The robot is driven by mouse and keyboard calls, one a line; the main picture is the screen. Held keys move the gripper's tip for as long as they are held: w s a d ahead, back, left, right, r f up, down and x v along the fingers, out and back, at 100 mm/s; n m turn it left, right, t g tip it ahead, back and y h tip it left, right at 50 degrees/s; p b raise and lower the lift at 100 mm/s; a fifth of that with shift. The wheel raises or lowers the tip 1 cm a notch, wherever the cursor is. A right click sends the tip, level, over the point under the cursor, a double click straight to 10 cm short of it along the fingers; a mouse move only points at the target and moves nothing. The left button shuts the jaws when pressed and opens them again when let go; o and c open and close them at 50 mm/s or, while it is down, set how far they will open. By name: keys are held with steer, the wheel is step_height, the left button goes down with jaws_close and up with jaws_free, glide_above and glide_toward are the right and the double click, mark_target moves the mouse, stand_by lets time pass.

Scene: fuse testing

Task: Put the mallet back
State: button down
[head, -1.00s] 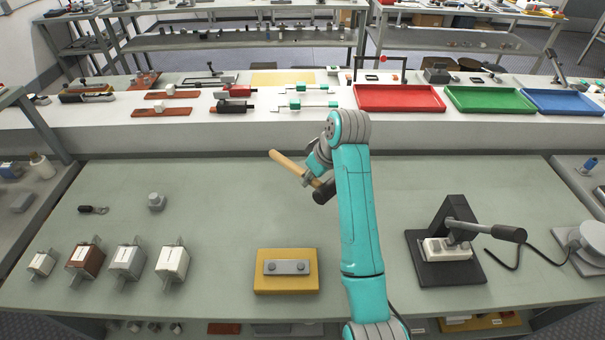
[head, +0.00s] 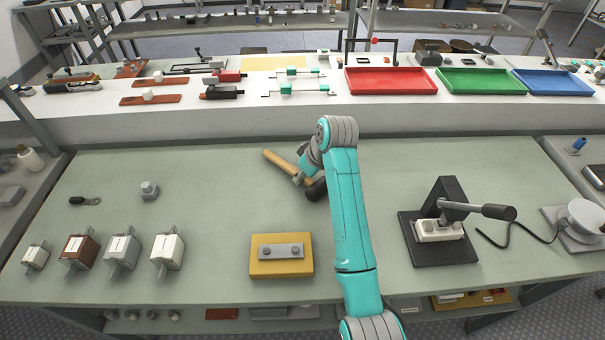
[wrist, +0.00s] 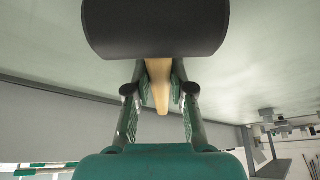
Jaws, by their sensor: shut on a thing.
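The mallet has a light wooden handle (head: 284,164) and a black head (head: 316,189). In the head view it is over the back middle of the green-grey bench, tilted, with the handle pointing up-left. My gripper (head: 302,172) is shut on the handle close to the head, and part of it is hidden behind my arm. In the wrist view the black head (wrist: 156,28) fills the top centre. The handle (wrist: 160,85) runs between the fingers of my gripper (wrist: 160,90). I cannot tell whether the mallet touches the bench.
A yellow block with a grey plate (head: 281,268) lies at the front middle. Several fuses (head: 122,252) stand at front left. A black lever press (head: 440,228) stands on the right. Red (head: 390,82), green and blue trays line the back shelf.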

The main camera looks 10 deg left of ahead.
steer(key=shift+f, duration=0.1)
steer(key=c, duration=0.9)
jaws_free()
steer(key=v, duration=0.7)
steer(key=shift+d+r, duration=0.1)
steer(key=shift+r, duration=0.15)
steer(key=shift+s, duration=0.15)
